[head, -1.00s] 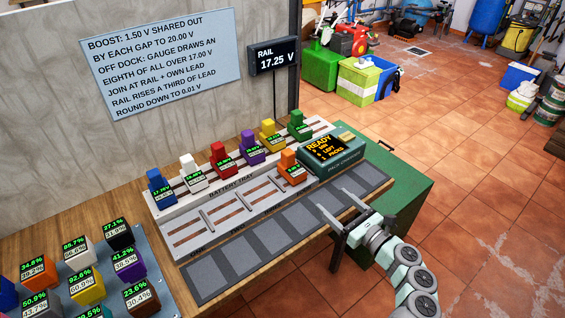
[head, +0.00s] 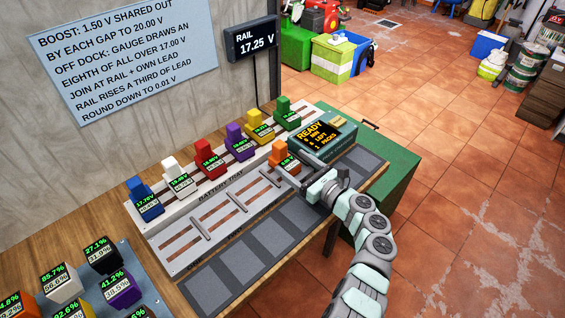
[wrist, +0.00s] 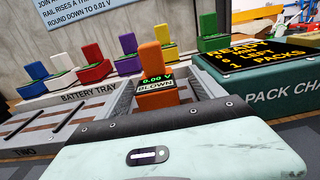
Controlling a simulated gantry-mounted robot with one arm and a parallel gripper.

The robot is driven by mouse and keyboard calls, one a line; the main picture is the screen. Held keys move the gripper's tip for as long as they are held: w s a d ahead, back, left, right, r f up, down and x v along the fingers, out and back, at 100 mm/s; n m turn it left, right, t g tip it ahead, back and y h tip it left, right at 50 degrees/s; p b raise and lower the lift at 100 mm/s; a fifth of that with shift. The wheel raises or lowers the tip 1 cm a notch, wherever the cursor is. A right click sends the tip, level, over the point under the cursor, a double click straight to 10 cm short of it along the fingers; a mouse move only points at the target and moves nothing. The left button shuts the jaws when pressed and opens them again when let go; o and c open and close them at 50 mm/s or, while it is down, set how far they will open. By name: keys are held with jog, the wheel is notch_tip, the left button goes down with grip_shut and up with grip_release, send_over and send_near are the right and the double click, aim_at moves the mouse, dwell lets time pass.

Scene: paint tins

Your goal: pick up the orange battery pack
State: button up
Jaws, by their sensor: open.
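The orange battery pack (head: 280,151) stands upright at the right end of the battery tray's front row (head: 208,228), just left of the pack charger. In the wrist view the orange pack (wrist: 152,58) is straight ahead, its label reading 0.00 V and BLOWN. My gripper (head: 288,176) is at the pack from the front right, low over the tray. Whether the fingers touch the pack cannot be told. The pack's lowest part is hidden behind my gripper in the wrist view.
Blue (head: 139,188), white (head: 172,171), red (head: 205,155), purple (head: 236,142), yellow (head: 258,125) and green (head: 284,108) packs stand along the back row. The charger (head: 322,139) is close on the right. A rail display (head: 254,47) reads 17.25 V. Dark mat squares (head: 262,248) in front are empty.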

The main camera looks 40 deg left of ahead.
aim_at(284, 159)
jog(key=a, duration=0.4)
jog(key=shift+s+a+f+b, duration=0.1)
jog(key=shift+s+b, duration=0.15)
jog(key=shift+b, duration=0.15)
jog(key=shift+w+a, duration=0.15)
jog(key=shift+a, duration=0.05)
grip_shut()
